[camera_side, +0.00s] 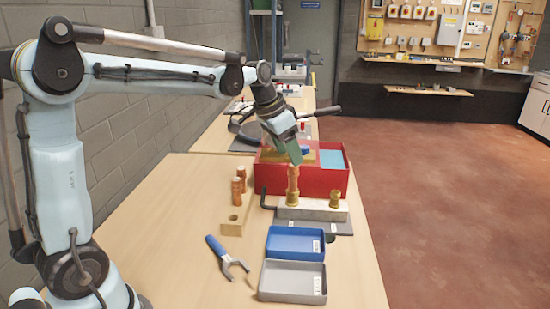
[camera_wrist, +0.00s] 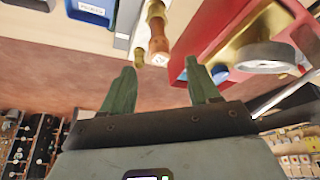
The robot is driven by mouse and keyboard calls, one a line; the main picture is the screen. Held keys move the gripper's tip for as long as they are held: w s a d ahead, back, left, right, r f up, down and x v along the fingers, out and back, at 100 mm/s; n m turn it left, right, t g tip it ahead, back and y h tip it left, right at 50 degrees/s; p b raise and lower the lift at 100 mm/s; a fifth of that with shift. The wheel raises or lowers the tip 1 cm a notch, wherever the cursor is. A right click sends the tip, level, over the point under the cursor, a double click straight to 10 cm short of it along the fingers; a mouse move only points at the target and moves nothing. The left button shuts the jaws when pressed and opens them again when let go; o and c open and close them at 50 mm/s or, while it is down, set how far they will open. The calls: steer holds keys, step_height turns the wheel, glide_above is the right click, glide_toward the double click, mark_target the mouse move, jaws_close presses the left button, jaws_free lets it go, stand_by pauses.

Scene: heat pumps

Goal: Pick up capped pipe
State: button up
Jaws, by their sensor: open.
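A copper-and-brass pipe (camera_side: 293,186) stands upright on the grey block (camera_side: 311,214) at the front of the red box. In the wrist view the pipe (camera_wrist: 158,35) shows a brown body with a brass end, just beyond the gap between my fingertips. I cannot tell whether that end is a cap. My gripper (camera_side: 292,152) is tilted downward near the pipe's top. In the wrist view its green fingers (camera_wrist: 160,68) are spread apart with nothing between them. Two more copper pieces (camera_side: 237,190) stand in a wooden block, at the left.
A red box (camera_side: 325,184) is close behind the pipe; a gauge (camera_wrist: 265,57) shows over it in the wrist view. A short brass fitting (camera_side: 335,198) stands on the block's right end. The table's left front is clear.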

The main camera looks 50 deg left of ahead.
mark_target(296, 173)
steer(key=shift+s+x, duration=0.15)
steer(key=shift+x, duration=1.85)
steer(key=shift+s+x, duration=0.1)
steer(key=shift+x, duration=1.95)
steer(key=shift+a, duration=0.1)
steer(key=c, duration=1.1)
steer(key=shift+r, duration=0.1)
steer(key=shift+r, duration=11.35)
